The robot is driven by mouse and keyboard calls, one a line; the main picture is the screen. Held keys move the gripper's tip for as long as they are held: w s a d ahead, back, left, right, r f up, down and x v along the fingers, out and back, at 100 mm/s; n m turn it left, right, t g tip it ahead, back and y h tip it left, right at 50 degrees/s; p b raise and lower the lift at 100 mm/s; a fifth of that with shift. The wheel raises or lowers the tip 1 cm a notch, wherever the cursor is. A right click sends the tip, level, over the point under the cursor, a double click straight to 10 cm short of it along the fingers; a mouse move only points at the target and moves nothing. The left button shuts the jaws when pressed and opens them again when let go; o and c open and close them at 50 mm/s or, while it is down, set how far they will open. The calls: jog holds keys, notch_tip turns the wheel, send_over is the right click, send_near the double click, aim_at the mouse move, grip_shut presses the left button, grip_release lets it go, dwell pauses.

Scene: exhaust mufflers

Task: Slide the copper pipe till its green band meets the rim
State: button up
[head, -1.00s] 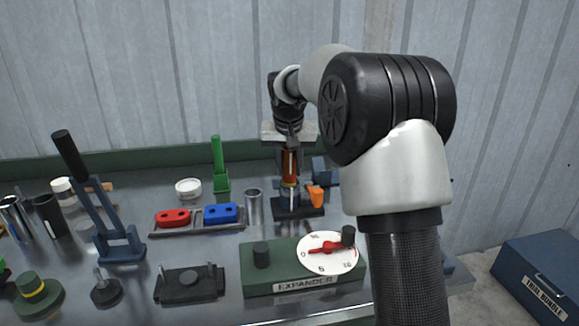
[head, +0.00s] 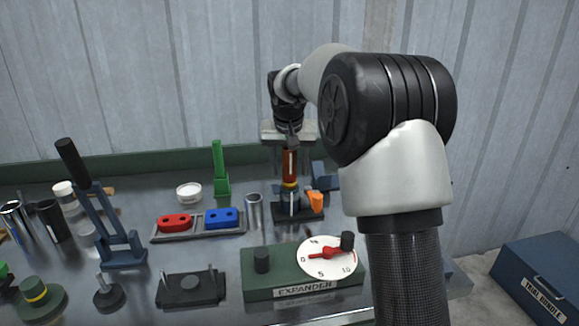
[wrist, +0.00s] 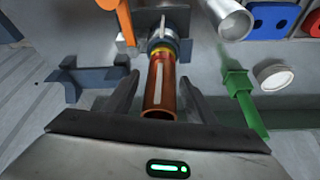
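The copper pipe (head: 289,166) stands upright in the dark clamp stand (head: 297,213) in the head view. In the wrist view the copper pipe (wrist: 156,97) has a pale stripe along it and a yellowish band (wrist: 160,50) near its far end. That band sits close to the grey rim (wrist: 164,38) of the holder; I cannot tell whether they touch. No clearly green band shows on the pipe. My gripper (wrist: 160,85) is open, with one finger on each side of the pipe's near end and gaps showing at both sides.
An orange lever (head: 315,199) sits at the clamp stand's right. A metal tube (head: 254,210), a tray with red (head: 174,223) and blue (head: 221,217) blocks and a green tool (head: 220,175) stand to the left. The expander box (head: 303,272) is in front.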

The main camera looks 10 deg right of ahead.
jog(key=p+v, duration=0.4)
jog(key=v, duration=1.2)
jog(key=s+r, duration=0.3)
jog(key=s, duration=0.6)
jog(key=s+f+n, duration=0.1)
jog(key=s+f, duration=0.3)
jog(key=s, duration=0.4)
jog(key=s+d+f+n+t+y, duration=0.1)
jog(key=s+f, duration=0.2)
jog(key=s, duration=0.5)
jog(key=s+f+n, duration=0.1)
jog(key=s+f, duration=0.3)
jog(key=s, duration=0.4)
notch_tip(320, 180, up, 19)
jog(key=p, duration=1.9)
jog(key=shift+s+f, duration=0.25)
